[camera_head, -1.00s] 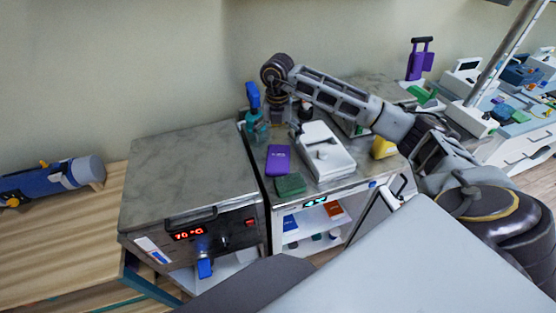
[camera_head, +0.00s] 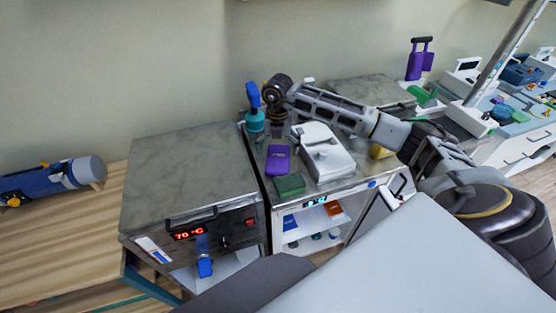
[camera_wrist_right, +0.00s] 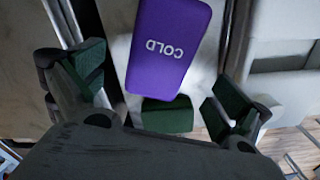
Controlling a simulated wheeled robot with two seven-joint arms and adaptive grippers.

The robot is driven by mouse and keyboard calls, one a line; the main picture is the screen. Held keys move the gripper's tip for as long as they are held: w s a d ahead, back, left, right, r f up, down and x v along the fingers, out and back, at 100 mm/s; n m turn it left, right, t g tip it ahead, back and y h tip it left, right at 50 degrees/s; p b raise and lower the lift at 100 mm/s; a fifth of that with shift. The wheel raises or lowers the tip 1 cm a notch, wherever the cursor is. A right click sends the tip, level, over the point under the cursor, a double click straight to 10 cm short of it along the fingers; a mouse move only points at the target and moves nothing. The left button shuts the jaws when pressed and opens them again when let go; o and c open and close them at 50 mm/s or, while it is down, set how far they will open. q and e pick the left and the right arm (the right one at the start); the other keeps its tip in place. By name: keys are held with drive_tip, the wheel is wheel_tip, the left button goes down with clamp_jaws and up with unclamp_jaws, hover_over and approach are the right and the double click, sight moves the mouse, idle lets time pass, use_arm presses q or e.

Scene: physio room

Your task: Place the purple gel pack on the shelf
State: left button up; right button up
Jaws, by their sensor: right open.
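The purple gel pack (camera_head: 278,158) lies flat on top of the metal-topped cabinet, left of a white device. In the right wrist view the purple pack (camera_wrist_right: 165,48) shows the word COLD. My right gripper (camera_head: 277,122) is above the cabinet top, toward the back, partly hidden by its own wrist in the head view. In the wrist view its open fingers (camera_wrist_right: 162,85) are on either side of the pack's near part, and nothing is held. The white shelf (camera_head: 311,221) is inside the cabinet below, its front open. My left gripper is not in view.
A green pack (camera_head: 290,184) lies in front of the purple one. A white device (camera_head: 327,153) stands to the right, and a blue-topped teal bottle (camera_head: 254,112) behind left. Blue and orange packs (camera_head: 333,209) are on the shelf. A heater box reading 70 °C (camera_head: 190,170) stands left.

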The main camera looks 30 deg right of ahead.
sight(278, 157)
drive_tip(key=f, duration=0.2)
drive_tip(key=shift+w+d+f, duration=0.2)
drive_tip(key=shift+w+f, duration=0.1)
drive_tip(key=shift+f, duration=0.1)
drive_tip(key=shift+f+p, duration=0.35)
drive_tip(key=shift+f, duration=0.45)
drive_tip(key=c, duration=1.2)
drive_tip(key=shift+r, duration=0.1)
drive_tip(key=shift+c, duration=0.2)
wheel_tip(278, 157, up, 10)
drive_tip(key=b, duration=0.1)
